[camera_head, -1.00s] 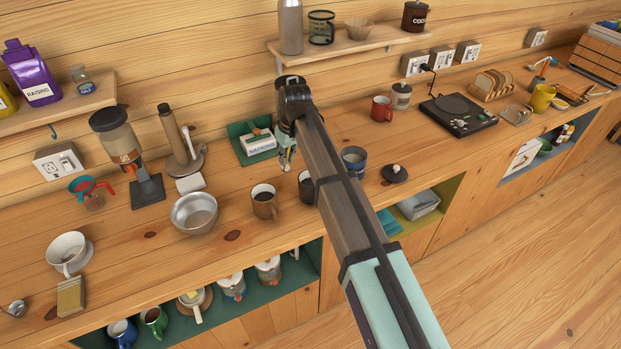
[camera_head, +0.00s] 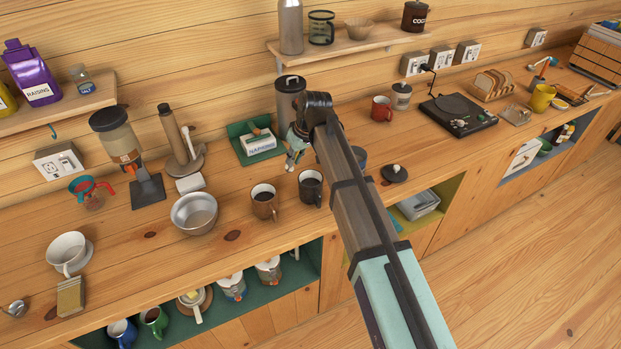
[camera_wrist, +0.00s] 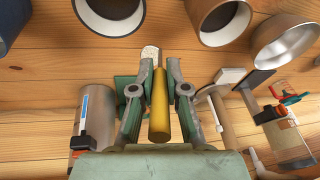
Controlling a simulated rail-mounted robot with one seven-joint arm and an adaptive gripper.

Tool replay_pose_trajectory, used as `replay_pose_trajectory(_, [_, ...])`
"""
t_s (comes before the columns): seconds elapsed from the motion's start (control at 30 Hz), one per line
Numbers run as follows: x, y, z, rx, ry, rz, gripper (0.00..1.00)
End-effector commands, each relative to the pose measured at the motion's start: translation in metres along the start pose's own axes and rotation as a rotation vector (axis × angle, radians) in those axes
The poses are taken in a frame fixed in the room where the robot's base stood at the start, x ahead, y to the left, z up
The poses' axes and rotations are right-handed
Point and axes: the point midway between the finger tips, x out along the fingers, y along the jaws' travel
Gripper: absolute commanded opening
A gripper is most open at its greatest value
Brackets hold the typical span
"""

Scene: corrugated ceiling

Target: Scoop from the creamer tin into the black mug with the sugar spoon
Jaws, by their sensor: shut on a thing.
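My gripper (camera_head: 294,158) is shut on the sugar spoon. The spoon's yellow handle (camera_wrist: 160,105) lies between the fingers (camera_wrist: 158,88) in the wrist view. Its bowl end (camera_wrist: 150,54) shows speckled white, like powder. The black mug (camera_head: 311,189) stands upright on the counter with dark contents, just in front of the gripper; it also shows at the top of the wrist view (camera_wrist: 110,28). The blue tin (camera_head: 360,154), which looks like the creamer tin, is mostly hidden behind my arm, right of the mug. Its inside is not visible in the head view.
A brown mug (camera_head: 264,204) stands left of the black mug, with a metal bowl (camera_head: 194,213) farther left. A dark lid (camera_head: 395,173) lies right of the tin. A napkin box (camera_head: 258,143) and a tall grey canister (camera_head: 289,102) stand behind. A shelf (camera_head: 350,44) hangs above.

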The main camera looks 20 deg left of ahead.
Motion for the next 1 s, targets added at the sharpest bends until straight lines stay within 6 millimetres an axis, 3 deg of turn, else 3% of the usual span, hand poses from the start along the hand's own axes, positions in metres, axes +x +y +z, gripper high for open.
replay_pose_trajectory(1.0, [-0.005, 0.013, 0.020, 0.007, 0.115, -0.077, 0.00])
